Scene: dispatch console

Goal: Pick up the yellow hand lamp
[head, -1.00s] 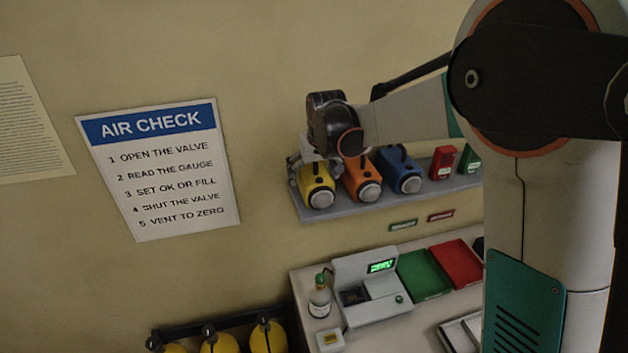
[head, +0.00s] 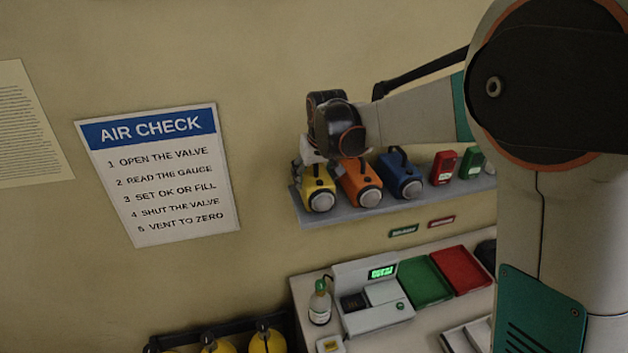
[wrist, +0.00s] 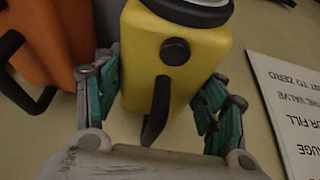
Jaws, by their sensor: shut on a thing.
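The yellow hand lamp (head: 318,189) stands at the left end of the grey wall shelf (head: 400,205). My gripper (head: 309,170) is at its top and left side, partly hidden behind the wrist in the head view. In the wrist view, the yellow lamp (wrist: 172,60) lies between the two teal and grey fingers of my gripper (wrist: 163,95), with its black knob and dark handle showing. The fingers are shut on its two sides. The head view does not clearly show a gap between the lamp and the shelf.
An orange lamp (head: 360,183) stands close to the right of the yellow one, then a blue lamp (head: 400,176). Red (head: 443,167) and green (head: 471,163) boxes follow. Below is a counter with a white device (head: 370,296), a green tray (head: 424,280) and a red tray (head: 459,266).

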